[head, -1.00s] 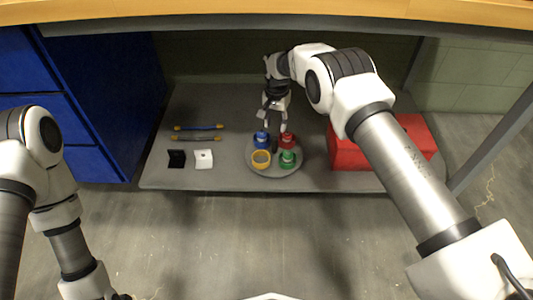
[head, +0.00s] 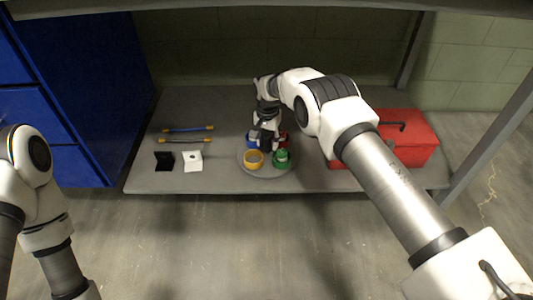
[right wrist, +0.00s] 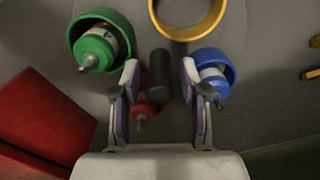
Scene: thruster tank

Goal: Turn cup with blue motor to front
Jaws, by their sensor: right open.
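A round grey turntable (head: 268,174) stands on the low shelf with cups around it. The blue cup (head: 251,136) is at its back left, partly hidden by my right gripper (head: 266,144). In the right wrist view the blue cup (right wrist: 222,64) holds a motor and lies just right of the right fingertip. A dark upright post (right wrist: 159,76) shows between the open fingers, apart from both. A red motor (right wrist: 144,108) is partly hidden by the left finger. The green cup (head: 282,160) with a motor is at the front right, the empty yellow cup (head: 253,159) at the front left.
A red toolbox (head: 410,142) stands right of the turntable. A blue cabinet (head: 90,90) bounds the left side. The shelf's front edge is close to the turntable.

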